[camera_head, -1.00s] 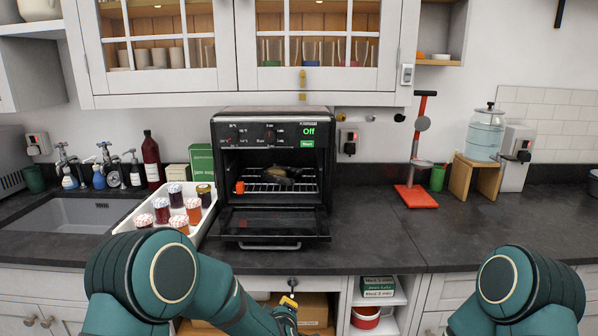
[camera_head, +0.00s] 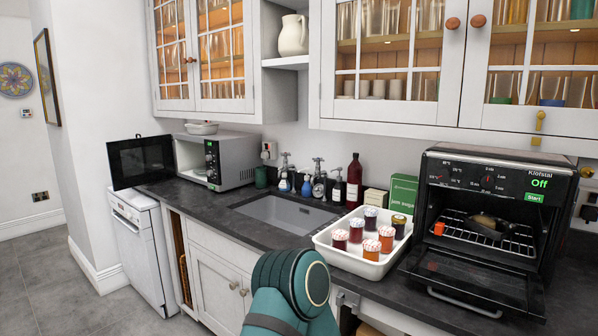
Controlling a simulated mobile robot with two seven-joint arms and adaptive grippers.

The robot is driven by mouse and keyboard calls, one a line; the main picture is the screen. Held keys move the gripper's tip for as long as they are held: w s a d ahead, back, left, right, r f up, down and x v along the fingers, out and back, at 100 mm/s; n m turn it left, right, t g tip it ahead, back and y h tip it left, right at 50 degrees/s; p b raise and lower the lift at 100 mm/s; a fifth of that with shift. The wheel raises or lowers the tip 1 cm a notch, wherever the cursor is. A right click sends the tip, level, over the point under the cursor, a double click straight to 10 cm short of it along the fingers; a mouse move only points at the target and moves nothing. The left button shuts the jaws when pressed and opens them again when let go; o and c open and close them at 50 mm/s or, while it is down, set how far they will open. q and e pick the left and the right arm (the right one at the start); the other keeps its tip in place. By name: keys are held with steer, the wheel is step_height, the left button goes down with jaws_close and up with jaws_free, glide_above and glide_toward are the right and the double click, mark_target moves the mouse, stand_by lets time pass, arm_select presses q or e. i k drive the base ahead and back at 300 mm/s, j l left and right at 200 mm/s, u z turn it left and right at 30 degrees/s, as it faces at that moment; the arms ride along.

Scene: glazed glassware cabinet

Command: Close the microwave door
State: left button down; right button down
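The microwave (camera_head: 231,158) is a grey box on the left end of the counter, in the head view. Its dark door (camera_head: 141,160) stands wide open, swung out to the left past the counter's end and above the white dishwasher. The lit green display sits on the microwave's right front panel. A white bowl (camera_head: 202,128) rests on top of the microwave. One teal link of my arm shows at the bottom centre, well to the right of the microwave. Neither of my grippers is in view.
A black toaster oven (camera_head: 490,185) with its door (camera_head: 470,283) folded down stands at the right. A white tray (camera_head: 332,256) of several jars is beside it. The sink (camera_head: 285,213), taps and bottles lie between tray and microwave. Grey floor (camera_head: 60,285) is clear at left.

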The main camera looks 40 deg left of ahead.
mark_target(141, 161)
steer(key=j, duration=0.95)
steer(key=j+z, duration=0.1)
steer(key=j, duration=1.8)
steer(key=k+j+z, duration=0.1)
steer(key=j, duration=1.8)
steer(key=k+j+z, duration=0.1)
steer(key=j, duration=0.85)
steer(key=k+j, duration=0.15)
steer(key=j, duration=0.75)
steer(key=k+j+z, duration=0.1)
steer(key=j, duration=0.85)
